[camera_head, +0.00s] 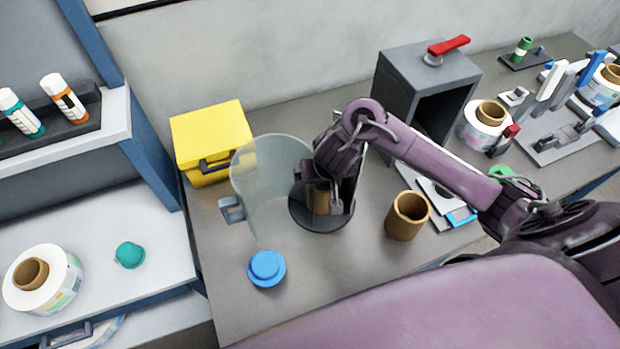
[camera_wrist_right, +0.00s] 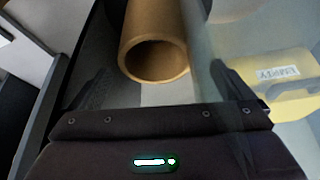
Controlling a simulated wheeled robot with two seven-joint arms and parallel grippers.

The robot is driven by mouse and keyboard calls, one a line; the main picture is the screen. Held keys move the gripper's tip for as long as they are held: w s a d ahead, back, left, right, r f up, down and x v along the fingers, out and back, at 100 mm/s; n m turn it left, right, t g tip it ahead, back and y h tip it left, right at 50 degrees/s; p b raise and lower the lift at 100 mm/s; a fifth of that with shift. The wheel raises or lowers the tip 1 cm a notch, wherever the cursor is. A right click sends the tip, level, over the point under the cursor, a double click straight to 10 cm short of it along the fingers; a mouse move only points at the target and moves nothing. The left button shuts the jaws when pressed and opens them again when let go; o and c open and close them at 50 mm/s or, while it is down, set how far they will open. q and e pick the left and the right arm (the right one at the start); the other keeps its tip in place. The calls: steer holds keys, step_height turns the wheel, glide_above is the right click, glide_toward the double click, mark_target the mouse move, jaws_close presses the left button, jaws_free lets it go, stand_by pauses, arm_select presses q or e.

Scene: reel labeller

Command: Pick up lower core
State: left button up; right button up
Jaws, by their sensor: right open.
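One brown cardboard core (camera_head: 322,199) stands inside a clear bin (camera_head: 265,190) with a dark round base and a grey side handle. My right gripper (camera_head: 326,207) is open and reaches down into the bin at this core, partly hiding it. In the right wrist view the core (camera_wrist_right: 155,65) lies ahead, between the two spread fingers of my right gripper (camera_wrist_right: 160,85); I cannot tell whether they touch it. A second brown core (camera_head: 406,217) stands upright on the table to the right of the bin. My left gripper is not in view.
A yellow box (camera_head: 212,140) stands behind the bin, and a blue knobbed cap (camera_head: 266,267) lies in front. A grey housing with a red lever (camera_head: 447,46) stands at the back. Label reels (camera_head: 486,128) and white fixtures are farther right. A shelf (camera_head: 100,150) borders the left.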

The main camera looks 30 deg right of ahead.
steer(key=shift+s+d+f+b, duration=0.2)
steer(key=shift+f+b, duration=0.15)
steer(key=shift+f, duration=0.05)
steer(key=shift+s+d+f+b, duration=0.15)
steer(key=shift+f+b, duration=0.15)
steer(key=shift+f, duration=0.1)
steer(key=shift+w+b+x, duration=0.2)
steer(key=shift+b+x, duration=0.4)
steer(key=shift+x, duration=0.5)
steer(key=shift+w+d+f+b, duration=0.1)
steer(key=shift+w+f+b, duration=0.45)
steer(key=shift+w+f, duration=0.45)
steer(key=shift+f, duration=0.3)
steer(key=shift+d+r, duration=0.1)
steer(key=c, duration=0.5)
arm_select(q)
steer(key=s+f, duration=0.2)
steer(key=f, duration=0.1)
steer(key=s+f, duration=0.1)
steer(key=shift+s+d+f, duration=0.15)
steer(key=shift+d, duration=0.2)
arm_select(e)
steer(key=c, duration=0.4)
